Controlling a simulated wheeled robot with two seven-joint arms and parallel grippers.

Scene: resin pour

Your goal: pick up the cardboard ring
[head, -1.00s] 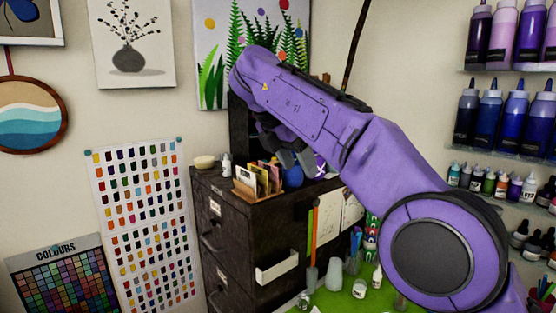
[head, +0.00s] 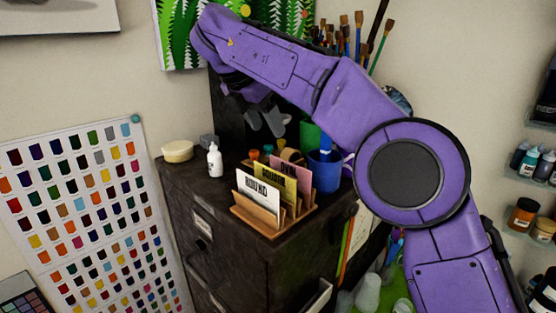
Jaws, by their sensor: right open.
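A tan, rounded thing that looks like the cardboard ring (head: 291,155) is on top of the dark cabinet, behind the card holder and left of the blue cup. The cards hide its lower part. My right gripper (head: 267,124) hangs from the purple arm above the back of the cabinet top. Its grey fingers are apart and empty, a little above and left of the ring. My left gripper is not in view.
The dark cabinet (head: 180,215) carries a wooden card holder (head: 258,222), a blue cup (head: 325,172), a white bottle (head: 214,161), a pale round tub (head: 178,151) and small bottles. Brushes (head: 360,40) stand behind my arm. The cabinet's front left top is bare.

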